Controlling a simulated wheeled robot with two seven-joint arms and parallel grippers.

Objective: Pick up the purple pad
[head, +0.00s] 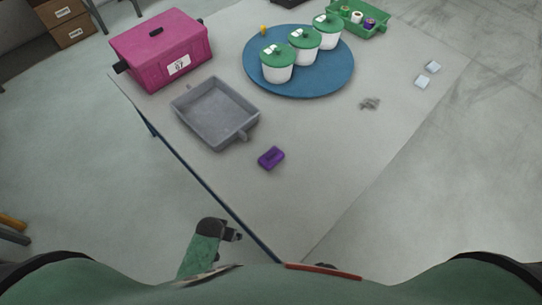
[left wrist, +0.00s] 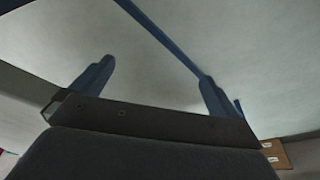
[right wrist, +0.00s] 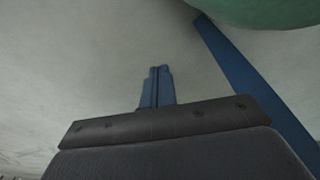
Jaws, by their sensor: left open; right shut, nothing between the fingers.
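The purple pad (head: 271,158) lies on the grey table top, in front of the grey tray in the head view. My left gripper (head: 237,232) is at the near edge of the table, apart from the pad. In the left wrist view its two blue fingers stand wide apart with nothing between them (left wrist: 152,85). My right gripper shows in the right wrist view (right wrist: 158,88) with its blue fingers together and nothing held. In the head view it is mostly hidden by my own body. The pad shows in neither wrist view.
A grey tray (head: 178,107) and a magenta box (head: 143,55) stand at the left. A blue round mat (head: 342,80) bears white jars with green lids (head: 277,65). A green crate (head: 376,31), grey bits (head: 370,103) and two pale blocks (head: 422,81) lie right. The table around the pad is clear.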

